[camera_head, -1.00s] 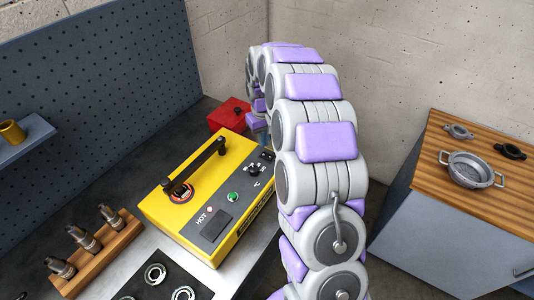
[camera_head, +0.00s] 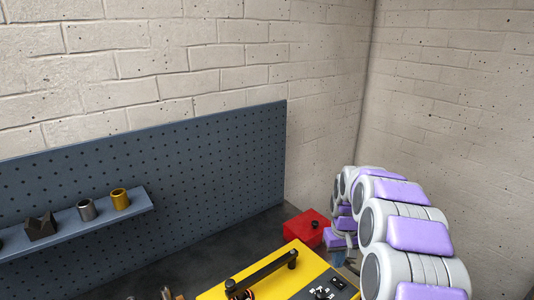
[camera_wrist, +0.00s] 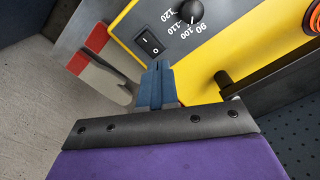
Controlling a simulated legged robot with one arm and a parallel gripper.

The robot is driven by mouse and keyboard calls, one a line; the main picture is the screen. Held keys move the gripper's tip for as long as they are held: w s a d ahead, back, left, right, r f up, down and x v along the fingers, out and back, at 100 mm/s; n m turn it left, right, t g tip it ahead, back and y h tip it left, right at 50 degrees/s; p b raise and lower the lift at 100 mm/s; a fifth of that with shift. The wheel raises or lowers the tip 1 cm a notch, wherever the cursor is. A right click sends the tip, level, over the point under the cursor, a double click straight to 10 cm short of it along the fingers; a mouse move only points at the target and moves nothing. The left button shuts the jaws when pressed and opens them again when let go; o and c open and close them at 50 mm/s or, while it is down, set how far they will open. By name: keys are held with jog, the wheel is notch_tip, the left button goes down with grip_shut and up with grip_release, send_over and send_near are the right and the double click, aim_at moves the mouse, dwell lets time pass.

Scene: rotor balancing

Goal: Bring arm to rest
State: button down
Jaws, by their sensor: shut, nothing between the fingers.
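My arm (camera_head: 418,235), grey with purple pads, arches along the right side of the head view and bends down beside the yellow heater. In the wrist view my gripper (camera_wrist: 155,85) has its blue-grey fingers together, with nothing between them. The fingers point toward the heater's (camera_wrist: 215,48) front panel, with its dial and black switch. I cannot tell whether they touch it. In the head view the fingertips are not clear behind the arm.
A red box (camera_head: 307,228) stands right by the arm's far end. The yellow heater (camera_head: 270,283) with a black handle is at the bottom. A pegboard (camera_head: 215,150) and a shelf (camera_head: 75,225) holding small parts are at left. Brick walls stand behind.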

jog(key=s+a+r, duration=0.5)
jog(key=s+r, duration=0.1)
jog(key=s, duration=0.4)
jog(key=s+a+g, duration=0.1)
jog(key=s+a, duration=0.2)
jog(key=s, duration=1.2)
jog(key=s+a+r, duration=0.1)
jog(key=s+a, duration=0.2)
jog(key=s, duration=1.2)
jog(key=shift+m+g, duration=0.4)
